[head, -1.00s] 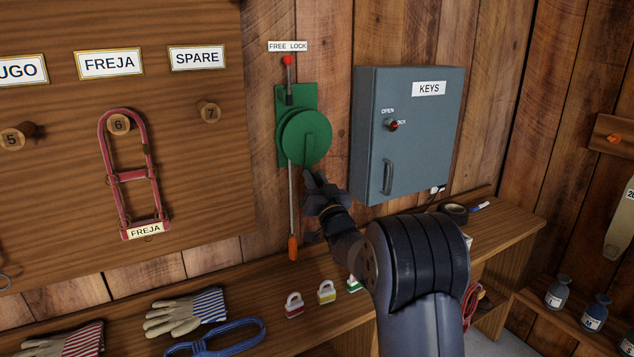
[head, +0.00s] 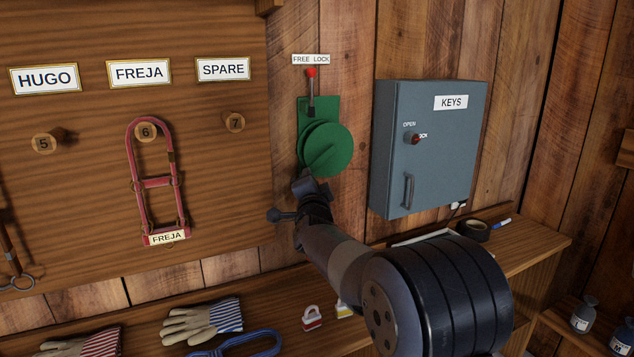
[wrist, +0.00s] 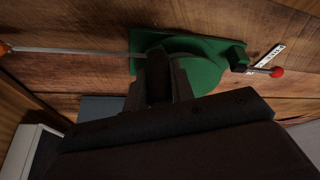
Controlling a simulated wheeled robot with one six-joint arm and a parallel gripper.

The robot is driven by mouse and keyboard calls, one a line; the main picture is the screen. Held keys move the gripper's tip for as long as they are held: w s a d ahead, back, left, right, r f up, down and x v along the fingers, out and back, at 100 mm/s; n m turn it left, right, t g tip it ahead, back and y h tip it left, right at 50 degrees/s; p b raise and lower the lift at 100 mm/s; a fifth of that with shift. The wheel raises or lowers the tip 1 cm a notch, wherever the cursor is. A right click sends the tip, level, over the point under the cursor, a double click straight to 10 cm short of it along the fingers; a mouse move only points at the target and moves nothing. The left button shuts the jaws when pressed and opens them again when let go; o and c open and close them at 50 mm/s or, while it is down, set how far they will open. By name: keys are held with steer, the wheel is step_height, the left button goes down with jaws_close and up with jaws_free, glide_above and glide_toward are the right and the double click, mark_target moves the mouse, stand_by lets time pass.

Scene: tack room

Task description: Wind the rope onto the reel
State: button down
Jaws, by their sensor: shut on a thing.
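The green reel (head: 326,150) is fixed to the wooden wall on a green plate, and it also shows in the wrist view (wrist: 205,72). My gripper (head: 306,182) is at the reel's lower left edge. In the wrist view its fingers (wrist: 158,72) are shut on a dark crank handle (wrist: 158,82) in front of the reel. The pale rope (wrist: 85,50) runs straight from the reel to an orange end piece (wrist: 5,48). In the head view my arm hides the rope. A red-knobbed lever (head: 311,88) stands upright above the reel, under the FREE LOCK label (head: 311,59).
A grey KEYS cabinet (head: 428,150) is close on the right. The hook board (head: 90,225) with a red halter (head: 157,182) is on the left. Gloves (head: 203,320), a blue loop (head: 240,343) and padlocks (head: 312,319) lie on the bench below.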

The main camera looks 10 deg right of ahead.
mark_target(308, 137)
steer(key=r+m+g+p, duration=0.1)
steer(key=r+m+p, duration=0.2)
steer(key=p, duration=0.2)
steer(key=a+r+m+g+p, duration=0.1)
steer(key=r+m+p, duration=0.2)
steer(key=p, duration=0.2)
steer(key=r+m+g+p, duration=0.1)
steer(key=r+m+p, duration=0.2)
steer(key=p, duration=0.2)
steer(key=shift+s+a+g, duration=0.15)
steer(key=shift+s+g, duration=0.05)
steer(key=shift+g, duration=0.2)
steer(key=m+p, duration=0.1)
steer(key=r+m+y+p, duration=0.1)
steer(key=p, duration=0.1)
steer(key=shift+w+d+r+g, duration=0.1)
steer(key=shift+d+r+g, duration=0.15)
steer(key=shift+d+g, duration=0.15)
steer(key=shift+d+r+p, duration=0.1)
steer(key=shift+r+p, duration=0.05)
steer(key=shift+p, duration=0.4)
steer(key=shift+w+d+r, duration=0.1)
steer(key=shift+d+r, duration=0.1)
steer(key=c, duration=1.2)
jaws_free()
steer(key=shift+f, duration=0.1)
